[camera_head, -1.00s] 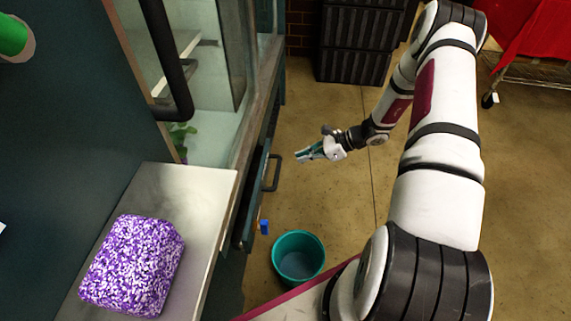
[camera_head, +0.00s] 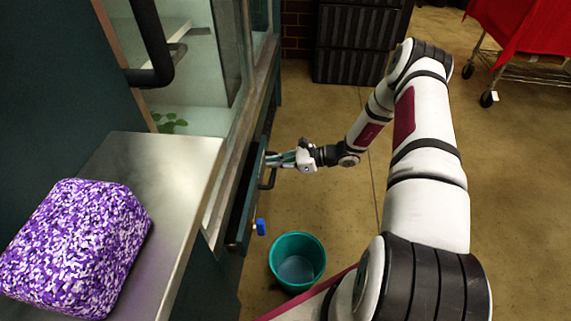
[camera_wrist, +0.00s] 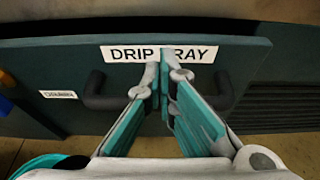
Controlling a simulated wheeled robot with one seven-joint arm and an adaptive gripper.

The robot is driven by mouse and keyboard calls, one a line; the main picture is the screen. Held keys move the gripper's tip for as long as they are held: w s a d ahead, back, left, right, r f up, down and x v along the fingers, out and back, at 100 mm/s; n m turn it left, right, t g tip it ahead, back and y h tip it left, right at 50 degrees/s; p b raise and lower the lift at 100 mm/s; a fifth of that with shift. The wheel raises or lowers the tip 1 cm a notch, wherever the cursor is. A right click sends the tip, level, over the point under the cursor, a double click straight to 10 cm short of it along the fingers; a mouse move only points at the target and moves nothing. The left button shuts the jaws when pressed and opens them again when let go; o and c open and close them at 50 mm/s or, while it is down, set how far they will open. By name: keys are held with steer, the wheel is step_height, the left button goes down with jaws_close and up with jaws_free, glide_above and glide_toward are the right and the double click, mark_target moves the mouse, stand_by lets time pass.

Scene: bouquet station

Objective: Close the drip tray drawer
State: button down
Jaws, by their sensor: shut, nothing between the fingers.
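The drip tray drawer (camera_head: 243,205) is a dark teal front under the glass cabinet, standing out from the cabinet body. In the wrist view its front (camera_wrist: 60,65) fills the middle and carries a white "DRIP TRAY" label (camera_wrist: 118,53). A dark bar handle (camera_wrist: 100,97) runs below the label and shows beside the drawer in the head view (camera_head: 268,180). My gripper (camera_head: 272,159) is shut and empty, with its teal fingers pointing at the drawer front. In the wrist view the fingertips (camera_wrist: 165,62) cover the label's middle and part of the handle. I cannot tell whether they touch.
A teal bucket (camera_head: 298,258) stands on the floor near the drawer, with a small blue item (camera_head: 261,227) at the drawer's near end. A purple speckled block (camera_head: 75,245) sits on the metal counter (camera_head: 165,160). Dark crates (camera_head: 358,45) stand behind.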

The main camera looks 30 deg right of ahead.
mark_target(261, 163)
steer(key=shift+w+a+f, duration=0.1)
steer(key=shift+w+a, duration=0.15)
steer(key=shift+a, duration=0.1)
steer(key=shift+a, duration=0.1)
steer(key=shift+w+a, duration=0.75)
steer(key=shift+a, duration=0.3)
steer(key=shift+d, duration=0.1)
